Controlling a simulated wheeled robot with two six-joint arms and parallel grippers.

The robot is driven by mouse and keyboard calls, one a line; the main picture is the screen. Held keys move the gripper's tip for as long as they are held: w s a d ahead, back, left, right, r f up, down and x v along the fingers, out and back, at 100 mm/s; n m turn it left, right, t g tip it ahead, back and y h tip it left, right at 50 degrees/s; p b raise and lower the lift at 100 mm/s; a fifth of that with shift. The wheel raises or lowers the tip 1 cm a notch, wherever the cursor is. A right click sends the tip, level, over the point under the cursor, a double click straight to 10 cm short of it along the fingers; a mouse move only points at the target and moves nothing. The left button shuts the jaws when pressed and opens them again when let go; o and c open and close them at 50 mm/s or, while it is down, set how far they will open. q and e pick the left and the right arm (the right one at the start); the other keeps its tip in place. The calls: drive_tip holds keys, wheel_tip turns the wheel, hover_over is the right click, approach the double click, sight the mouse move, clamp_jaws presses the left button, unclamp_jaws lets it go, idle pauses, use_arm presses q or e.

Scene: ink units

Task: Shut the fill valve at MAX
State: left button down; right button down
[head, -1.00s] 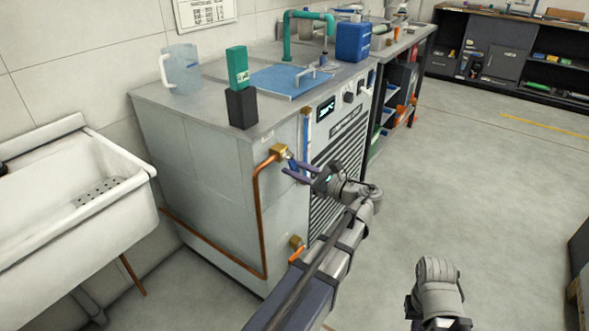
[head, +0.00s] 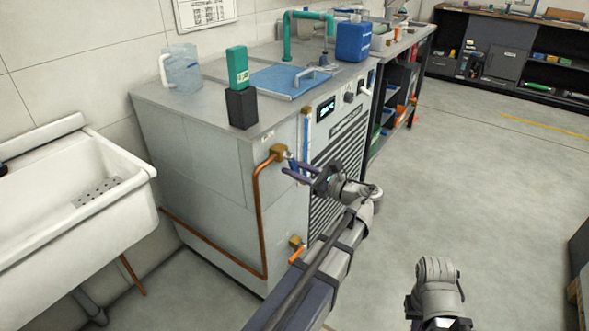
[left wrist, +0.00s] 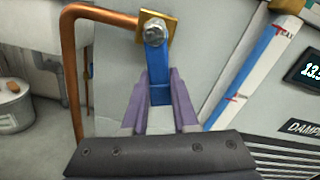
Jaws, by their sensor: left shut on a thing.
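The fill valve (left wrist: 154,31) is a brass fitting with a bolt, at the top of a copper pipe on the machine's side. It also shows in the head view (head: 279,152). Its blue lever (left wrist: 158,68) points down from the bolt in the left wrist view. My left gripper (left wrist: 160,88) has its purple fingers shut on the lever's lower end; the gripper also shows in the head view (head: 288,167). A slanted sight gauge (left wrist: 257,68) carries red marks, the upper lettered MAX. Its blue column reaches close to the MAX mark. My right gripper's fingers are out of view.
The copper pipe (head: 257,215) runs down beside the valve. A display (left wrist: 304,68) sits right of the gauge. A white sink (head: 75,190) stands at left. A jug (head: 183,70), a green bottle (head: 238,67) and a blue canister (head: 353,40) stand on top.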

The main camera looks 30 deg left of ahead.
use_arm(q)
drive_tip(key=shift+s, duration=0.1)
drive_tip(key=shift+s+f+m, duration=0.2)
drive_tip(key=shift+s+m, duration=0.2)
drive_tip(key=shift+m, duration=0.4)
drive_tip(key=shift+s+m, duration=0.25)
drive_tip(key=shift+m, duration=0.45)
drive_tip(key=shift+s+m, duration=0.25)
drive_tip(key=shift+m, duration=0.45)
drive_tip(key=c, duration=0.7)
unclamp_jaws()
drive_tip(key=shift+s+d, duration=0.15)
drive_tip(key=shift+d, duration=1.8)
drive_tip(key=shift+s+d, duration=0.15)
drive_tip(key=shift+d, duration=1.75)
